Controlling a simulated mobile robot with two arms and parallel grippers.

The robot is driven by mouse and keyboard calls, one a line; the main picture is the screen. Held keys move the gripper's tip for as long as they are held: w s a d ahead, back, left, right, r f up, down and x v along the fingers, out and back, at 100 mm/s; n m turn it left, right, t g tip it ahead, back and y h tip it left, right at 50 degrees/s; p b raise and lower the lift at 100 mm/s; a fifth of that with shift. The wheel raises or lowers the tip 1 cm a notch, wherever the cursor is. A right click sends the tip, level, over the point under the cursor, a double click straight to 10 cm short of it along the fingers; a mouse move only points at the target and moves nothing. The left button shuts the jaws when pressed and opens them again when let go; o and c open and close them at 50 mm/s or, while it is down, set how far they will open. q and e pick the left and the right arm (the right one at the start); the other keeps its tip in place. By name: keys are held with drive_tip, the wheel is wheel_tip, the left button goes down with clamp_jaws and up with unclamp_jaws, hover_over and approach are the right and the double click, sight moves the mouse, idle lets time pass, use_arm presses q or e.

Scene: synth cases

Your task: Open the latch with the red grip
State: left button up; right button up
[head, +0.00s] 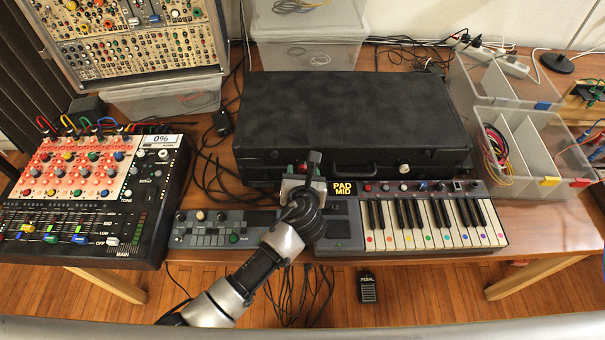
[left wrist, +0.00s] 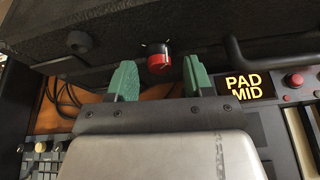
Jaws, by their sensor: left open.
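A black case (head: 350,110) lies closed on the table, its front facing me. The latch with the red grip (left wrist: 159,62) is a small round piece on the case front, red below and dark above, in the left wrist view. In the head view only a bit of red (head: 302,167) shows between my fingers. My left gripper (head: 303,163) is open, its green fingers either side of the red grip in the left wrist view, with gaps on both sides. I cannot tell whether the fingertips reach past it. My right gripper is not in view.
A cream knob-like piece (head: 404,169) and a carry handle (head: 370,170) are on the case front; a dark knob (left wrist: 79,41) is left of the red grip. A keyboard (head: 430,222) and control strip (head: 222,229) stand close in front. A mixer (head: 85,200) is left, clear bins (head: 530,150) right.

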use_arm(q)
drive_tip(key=c, duration=0.9)
